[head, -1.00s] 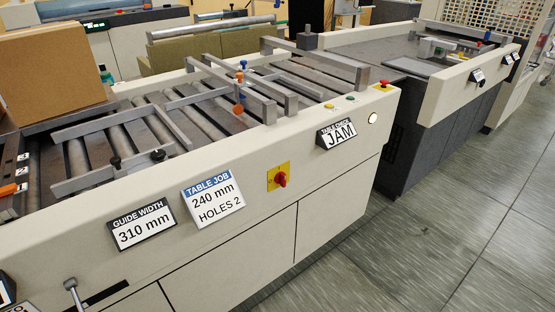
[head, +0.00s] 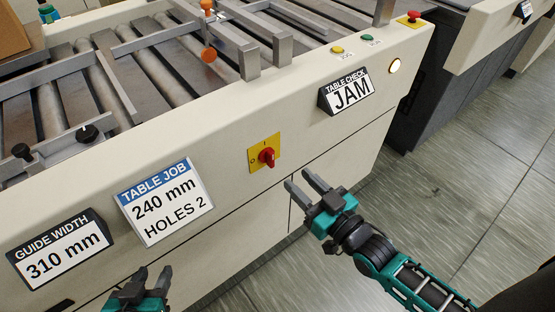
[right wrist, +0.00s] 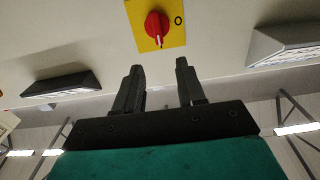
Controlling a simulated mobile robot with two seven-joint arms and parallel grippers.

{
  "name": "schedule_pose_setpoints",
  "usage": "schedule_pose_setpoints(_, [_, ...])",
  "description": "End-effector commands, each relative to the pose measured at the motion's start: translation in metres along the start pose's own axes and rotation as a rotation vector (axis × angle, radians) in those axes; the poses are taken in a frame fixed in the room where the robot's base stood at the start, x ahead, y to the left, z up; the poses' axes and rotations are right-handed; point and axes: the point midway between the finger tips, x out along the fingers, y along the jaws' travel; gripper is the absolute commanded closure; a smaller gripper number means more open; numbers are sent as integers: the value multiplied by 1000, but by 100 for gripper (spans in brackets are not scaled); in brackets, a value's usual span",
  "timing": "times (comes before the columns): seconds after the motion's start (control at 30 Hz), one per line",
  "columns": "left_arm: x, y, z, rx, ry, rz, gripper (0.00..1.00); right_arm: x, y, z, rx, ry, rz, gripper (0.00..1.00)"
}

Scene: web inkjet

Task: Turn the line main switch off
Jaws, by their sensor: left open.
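The line main switch is a red rotary knob (head: 267,157) on a yellow plate (head: 252,153) on the cream machine's front panel. In the right wrist view the knob (right wrist: 157,27) has a white mark pointing down the picture, and the plate's "O" lies to its right, so the mark is not at the "O". My right gripper (head: 298,178) is open and empty, below and right of the knob, its fingers pointing towards the panel, apart from the knob. My left gripper (head: 152,273) is open and empty at the bottom edge, below the table job sign.
Signs stick out from the panel: guide width (head: 60,250), table job (head: 165,200) and the table check jam sign (head: 347,92). A red emergency button (head: 411,18) and two small buttons sit on the top edge. Grey floor (head: 450,190) is free at the right.

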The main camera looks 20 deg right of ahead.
Motion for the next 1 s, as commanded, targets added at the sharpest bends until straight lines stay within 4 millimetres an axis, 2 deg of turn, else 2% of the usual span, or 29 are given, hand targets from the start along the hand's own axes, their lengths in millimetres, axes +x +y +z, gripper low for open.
schedule_pose_setpoints(0.03, [1, 0, 2, 0, -2, 1, 57, 12, 0, 0, 0, 3, 0, 61])
schedule_pose_setpoints(0.2, [1, 1, 6, -1, -9, 3, 57, 46, 0, 0, -1, 3, 0, 61])
schedule_pose_setpoints(0.4, [2, 2, 9, -2, -14, 7, 57, 74, 0, 1, -1, 0, 1, 61])
schedule_pose_setpoints(0.6, [2, 4, 8, -2, -13, 10, 57, 86, 0, 0, -1, -1, 0, 61])
schedule_pose_setpoints(0.87, [3, 4, 7, -2, -11, 11, 57, 86, 0, 0, -1, -2, 0, 61])
schedule_pose_setpoints(1.0, [3, 4, 6, -1, -9, 11, 57, 86, 0, 0, -1, -2, 0, 73])
